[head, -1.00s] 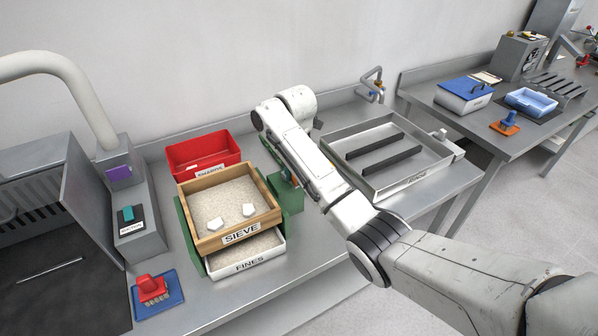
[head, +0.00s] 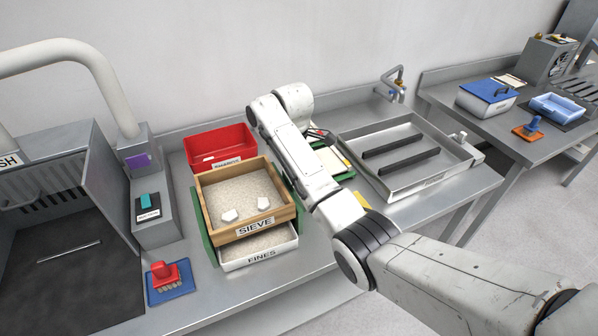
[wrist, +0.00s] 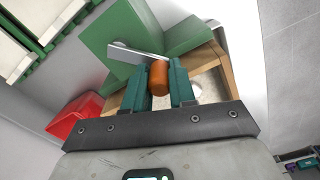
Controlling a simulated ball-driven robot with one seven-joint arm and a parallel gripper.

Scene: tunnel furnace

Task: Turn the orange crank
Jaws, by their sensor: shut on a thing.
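The orange crank handle (wrist: 158,77) is a short upright cylinder at the end of a flat metal crank arm (wrist: 135,55), which lies against the green housing (wrist: 135,30) beside the sieve. My gripper (wrist: 161,83) is shut on the orange handle, with a teal finger on each side of it. In the head view my arm hides the crank and the fingers. The wooden sieve box (head: 291,209) there holds pale sand and two white lumps. A white FINES tray (head: 285,250) sits beneath it.
A red bin (head: 220,146) stands behind the sieve. A grey tray with dark bars (head: 440,178) is to the right of my arm. A red-handled tool on a blue mat (head: 168,297) is at left. The bench front (head: 215,315) is bare.

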